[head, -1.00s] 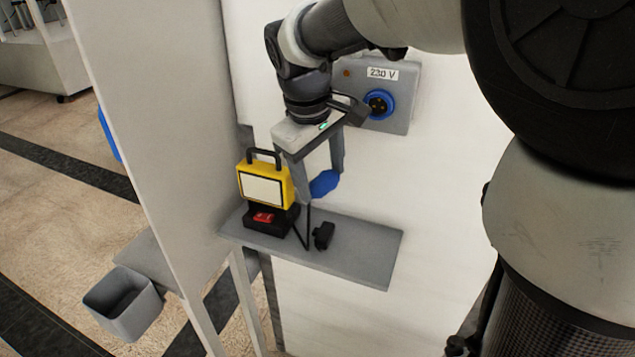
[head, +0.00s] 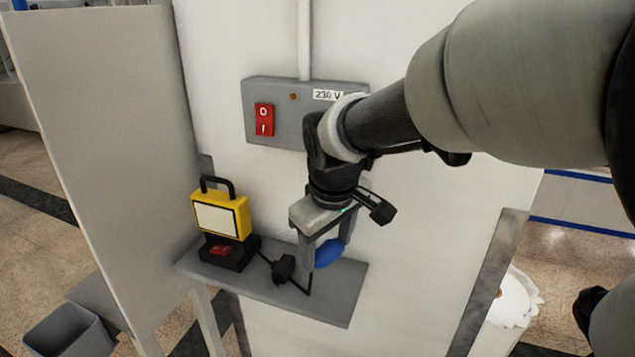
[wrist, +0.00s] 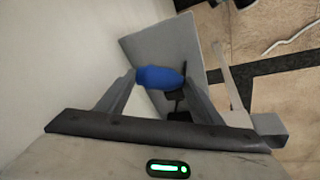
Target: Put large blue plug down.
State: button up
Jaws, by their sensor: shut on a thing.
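The large blue plug (head: 328,252) is held between the fingers of my gripper (head: 328,250), which is shut on it. In the wrist view the blue plug (wrist: 158,77) lies crosswise between the fingertips. It is over the right part of the small grey shelf (head: 338,306). I cannot tell whether the plug touches the shelf. The shelf also shows beneath it in the wrist view (wrist: 150,42).
A yellow work lamp (head: 232,222) on a black base with a red switch stands at the shelf's left. A small black plug (head: 284,267) lies beside my gripper. The grey 230 V box (head: 285,118) with a red switch (head: 264,120) is above. A grey bin (head: 70,340) is lower left.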

jog(key=shift+f+b, duration=0.4)
jog(key=shift+f, duration=3)
jog(key=shift+f, duration=0.1)
jog(key=shift+f, duration=0.15)
jog(key=o, duration=1.2)
